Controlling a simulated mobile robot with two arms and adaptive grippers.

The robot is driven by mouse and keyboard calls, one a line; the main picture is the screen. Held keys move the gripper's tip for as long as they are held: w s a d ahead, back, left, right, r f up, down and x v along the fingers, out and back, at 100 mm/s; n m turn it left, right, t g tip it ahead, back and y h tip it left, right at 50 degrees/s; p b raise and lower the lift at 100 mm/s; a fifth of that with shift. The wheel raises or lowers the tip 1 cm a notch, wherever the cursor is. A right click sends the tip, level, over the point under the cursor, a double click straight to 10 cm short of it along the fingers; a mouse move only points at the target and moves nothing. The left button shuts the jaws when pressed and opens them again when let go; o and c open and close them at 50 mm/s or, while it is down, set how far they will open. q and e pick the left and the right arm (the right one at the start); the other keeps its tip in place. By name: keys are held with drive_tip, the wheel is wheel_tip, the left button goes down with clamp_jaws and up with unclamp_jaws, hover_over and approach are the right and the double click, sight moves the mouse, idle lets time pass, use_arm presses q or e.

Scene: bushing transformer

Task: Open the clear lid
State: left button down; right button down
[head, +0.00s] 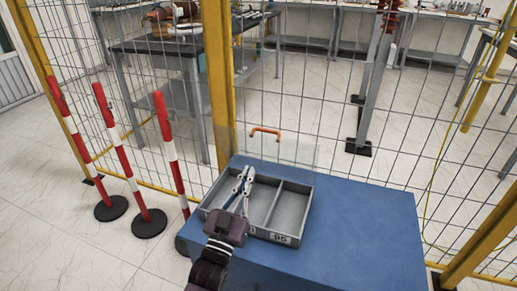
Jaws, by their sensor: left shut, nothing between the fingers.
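The clear lid (297,152) is a see-through panel standing raised at the back edge of a grey tray (307,205), with an orange handle (265,131) along its upper edge. The tray is open on top and shows bare compartments split by dividers. My left gripper (245,174) is shut and empty, over the left part of the tray and in front of the lid, apart from the handle. The gripper hides part of the left compartment. My right gripper is not in view.
The tray sits on a blue table (370,235), whose right side is clear. A wire mesh fence with yellow posts (219,75) stands close behind it. Red and white barrier posts (172,150) stand on the floor at left.

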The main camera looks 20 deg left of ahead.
sight(261, 140)
use_arm(q)
drive_tip(key=x, duration=0.9)
